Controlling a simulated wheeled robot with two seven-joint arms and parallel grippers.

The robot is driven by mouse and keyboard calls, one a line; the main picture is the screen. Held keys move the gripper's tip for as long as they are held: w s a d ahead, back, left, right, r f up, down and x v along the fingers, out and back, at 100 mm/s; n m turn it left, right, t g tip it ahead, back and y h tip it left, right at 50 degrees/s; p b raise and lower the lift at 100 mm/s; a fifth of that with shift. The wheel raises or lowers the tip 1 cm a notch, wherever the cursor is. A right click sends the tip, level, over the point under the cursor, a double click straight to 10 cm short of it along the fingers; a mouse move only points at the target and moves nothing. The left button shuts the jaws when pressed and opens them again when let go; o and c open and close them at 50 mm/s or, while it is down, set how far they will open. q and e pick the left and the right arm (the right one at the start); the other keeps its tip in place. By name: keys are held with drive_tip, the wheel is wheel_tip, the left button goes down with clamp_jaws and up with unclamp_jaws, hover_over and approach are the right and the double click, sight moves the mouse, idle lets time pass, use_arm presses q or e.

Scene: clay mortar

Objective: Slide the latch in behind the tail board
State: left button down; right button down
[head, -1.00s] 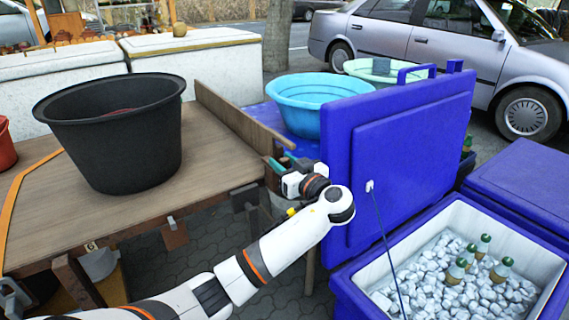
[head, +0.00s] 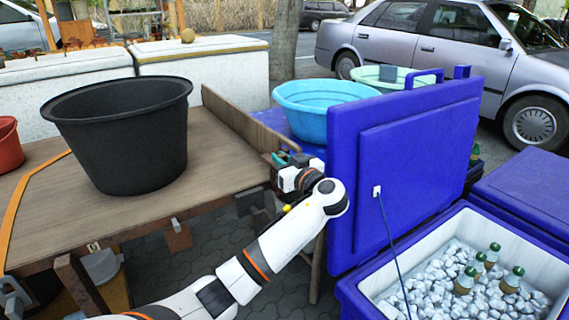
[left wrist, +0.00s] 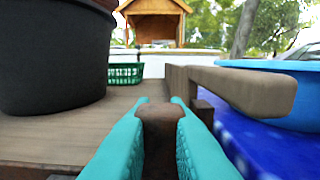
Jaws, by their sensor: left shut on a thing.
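The tail board (head: 240,118) is a brown wooden board standing along the right edge of the wooden cart top. In the left wrist view the tail board (left wrist: 240,85) runs ahead and to the right, its near end to the right of my fingers. My left gripper (head: 282,157) is near that end. Its teal fingers (left wrist: 160,112) are shut on a dark brown block, the latch (left wrist: 160,135). The latch lies left of the tail board's near end, and I cannot tell whether they touch. In the head view my gripper mostly hides the latch. My right gripper is not in view.
A large black tub (head: 120,140) stands on the cart top (head: 60,220). A blue cooler lid (head: 400,170) stands upright just right of my left gripper, with an ice-filled cooler (head: 460,290) below. A light blue basin (head: 325,105) is behind.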

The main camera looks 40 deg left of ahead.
use_arm(q)
drive_tip(key=c, duration=1.4)
unclamp_jaws()
drive_tip(key=shift+a, duration=0.2)
drive_tip(key=shift+d, duration=0.15)
drive_tip(key=v, duration=1.1)
drive_tip(key=shift+s+d+p, duration=0.15)
drive_tip(key=shift+d+p, duration=0.2)
drive_tip(key=shift+p, duration=0.05)
drive_tip(key=shift+f, duration=0.15)
